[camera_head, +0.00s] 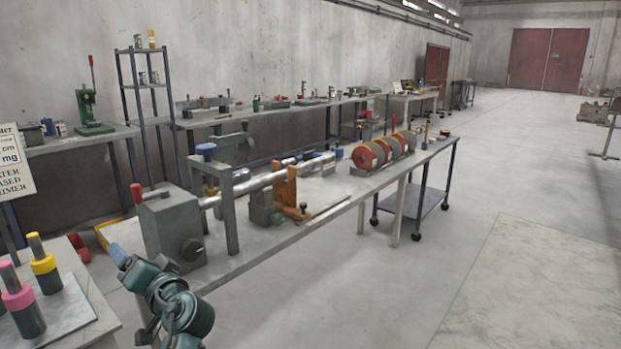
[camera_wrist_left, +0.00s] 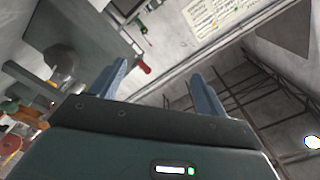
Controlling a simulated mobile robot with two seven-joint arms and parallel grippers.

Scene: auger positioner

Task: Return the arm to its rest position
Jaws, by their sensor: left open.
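My left arm comes in at the bottom of the head view, its teal links bent up and to the left. Its left gripper (camera_head: 119,255) is beside the near end of the workbench, in front of the grey box (camera_head: 170,228). The left wrist view shows two blue fingers of the left gripper (camera_wrist_left: 157,72) spread apart with nothing between them. A red handle (camera_wrist_left: 145,68) shows beyond the fingers in that view, apart from them. My right gripper is in neither view.
The workbench (camera_head: 300,233) carries a metal shaft (camera_head: 262,181), an orange-brown bracket (camera_head: 285,188) and red-and-grey discs (camera_head: 369,156). A small table at the left holds cylinders with pink (camera_head: 19,299) and yellow (camera_head: 44,264) collars. Open floor (camera_head: 380,290) lies to the right.

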